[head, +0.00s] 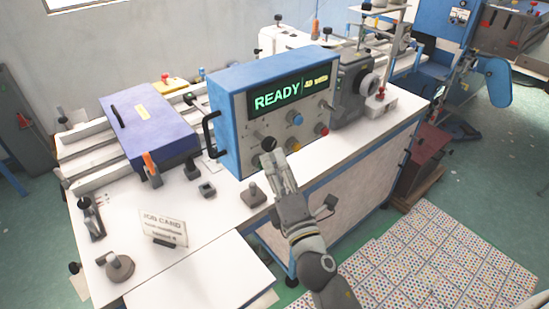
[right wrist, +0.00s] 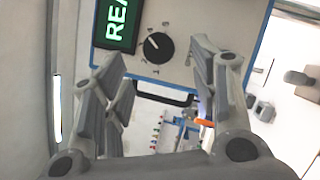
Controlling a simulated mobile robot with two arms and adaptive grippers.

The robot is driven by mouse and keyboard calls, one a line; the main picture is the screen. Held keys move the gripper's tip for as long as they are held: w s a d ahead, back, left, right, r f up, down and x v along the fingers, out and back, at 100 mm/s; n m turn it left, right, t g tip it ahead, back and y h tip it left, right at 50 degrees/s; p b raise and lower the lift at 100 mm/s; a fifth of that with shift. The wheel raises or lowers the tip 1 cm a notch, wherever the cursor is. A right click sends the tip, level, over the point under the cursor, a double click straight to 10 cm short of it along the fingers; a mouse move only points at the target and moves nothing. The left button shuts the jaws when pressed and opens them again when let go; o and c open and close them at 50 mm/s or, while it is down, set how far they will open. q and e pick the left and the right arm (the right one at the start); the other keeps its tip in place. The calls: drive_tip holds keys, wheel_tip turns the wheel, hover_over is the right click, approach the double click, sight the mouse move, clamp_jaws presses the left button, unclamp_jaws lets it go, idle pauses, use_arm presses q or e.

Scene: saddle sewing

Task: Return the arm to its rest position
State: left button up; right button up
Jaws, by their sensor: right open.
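My right gripper (head: 277,165) is raised in front of the blue control box (head: 222,92), close to the lower left of its panel. In the right wrist view its two fingers stand apart, with a black rotary knob (right wrist: 158,47) seen in the gap between them. The same dark knob (head: 268,144) shows at the fingertips in the head view. Whether the fingers touch the knob I cannot tell. Nothing is held between them. The box's screen (head: 289,92) reads READY in green. My left gripper is out of view.
A job card (head: 162,229) stands on the white bench top, left of my right arm. A purple box (head: 150,122) lies left of the control box. A grey machine (head: 352,90) stands right of it.

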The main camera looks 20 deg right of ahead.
drive_tip(key=shift+s, duration=0.1)
idle(0.4)
drive_tip(key=s+d+f+m+g+h, duration=0.2)
drive_tip(key=s+d+f+m+g, duration=0.2)
drive_tip(key=f+m, duration=0.3)
drive_tip(key=s+d+f+m+g+h, duration=0.2)
drive_tip(key=s+d+f+m+g, duration=0.25)
drive_tip(key=f+m, duration=0.2)
drive_tip(key=s+a+f+m+g+y, duration=0.2)
drive_tip(key=s+f+m+g, duration=0.15)
drive_tip(key=s, duration=0.55)
drive_tip(key=s+a+f+m+g+y, duration=0.25)
drive_tip(key=s+f+g, duration=0.25)
drive_tip(key=s, duration=0.3)
wheel_tip(320, 180, down, 28)
drive_tip(key=s+g+b, duration=0.1)
drive_tip(key=s, duration=0.1)
drive_tip(key=s+d+f+g+b, duration=0.1)
drive_tip(key=s+d+f, duration=0.1)
drive_tip(key=s+f, duration=1.4)
drive_tip(key=shift+s+d+f+g+b, duration=0.2)
drive_tip(key=shift+d+f+g+b, duration=0.1)
drive_tip(key=shift+f, duration=0.35)
